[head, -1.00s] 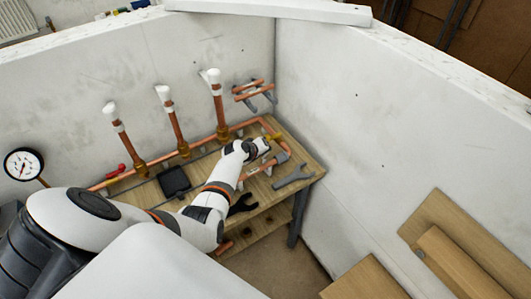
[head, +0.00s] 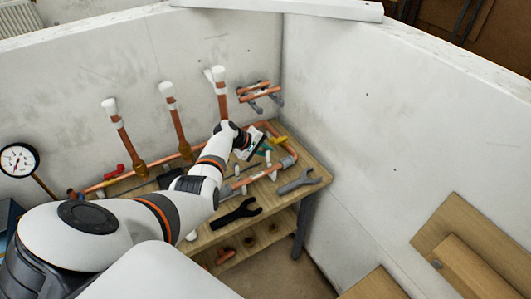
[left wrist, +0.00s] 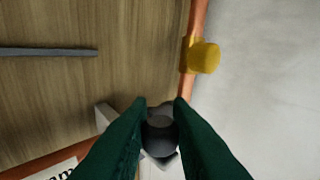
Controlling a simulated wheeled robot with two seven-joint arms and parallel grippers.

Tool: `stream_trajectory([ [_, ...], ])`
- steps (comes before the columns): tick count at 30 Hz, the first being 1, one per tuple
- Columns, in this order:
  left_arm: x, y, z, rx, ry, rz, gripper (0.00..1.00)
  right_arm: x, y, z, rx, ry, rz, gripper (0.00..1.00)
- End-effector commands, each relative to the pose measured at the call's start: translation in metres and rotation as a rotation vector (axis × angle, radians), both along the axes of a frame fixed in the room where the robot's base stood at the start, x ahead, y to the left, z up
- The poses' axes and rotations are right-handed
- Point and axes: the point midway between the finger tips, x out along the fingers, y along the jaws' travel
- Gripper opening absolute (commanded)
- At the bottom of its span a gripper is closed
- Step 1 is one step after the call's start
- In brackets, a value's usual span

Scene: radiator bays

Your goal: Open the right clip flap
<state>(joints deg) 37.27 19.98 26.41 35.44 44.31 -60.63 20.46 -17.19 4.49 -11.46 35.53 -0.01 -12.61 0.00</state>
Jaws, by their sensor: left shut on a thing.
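In the left wrist view, my left gripper (left wrist: 160,108) has its two green fingers shut on a dark grey round-ended piece (left wrist: 160,135). White parts show just beneath that piece, but the fingers hide most of them, so I cannot tell how far any flap is open. In the head view, the left gripper (head: 264,148) is over the back right of the wooden bench (head: 310,170), by the copper pipework. Small white clips (head: 268,172) stand along the front copper pipe (head: 262,175). My right gripper is not in view.
A yellow fitting (left wrist: 205,57) sits on the back copper pipe close to the fingers. Three upright copper pipes (head: 180,135) and white walls (head: 350,130) bound the bench.

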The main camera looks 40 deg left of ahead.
Motion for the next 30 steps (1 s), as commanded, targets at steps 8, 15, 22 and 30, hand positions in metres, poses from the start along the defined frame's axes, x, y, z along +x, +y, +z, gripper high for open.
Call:
stream_trajectory([
  [8,-0.001,0.0,-0.001,-0.003,0.003,-0.001,0.0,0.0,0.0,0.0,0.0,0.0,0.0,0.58],
  [15,0.0,0.0,-0.001,-0.001,0.003,-0.001,0.39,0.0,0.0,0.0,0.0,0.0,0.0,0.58],
  [22,0.0,0.0,0.0,0.0,0.001,-0.001,0.39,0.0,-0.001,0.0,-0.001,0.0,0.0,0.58],
  [30,-0.015,0.009,0.018,0.002,0.0,0.001,0.39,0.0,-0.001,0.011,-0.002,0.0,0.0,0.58],
])
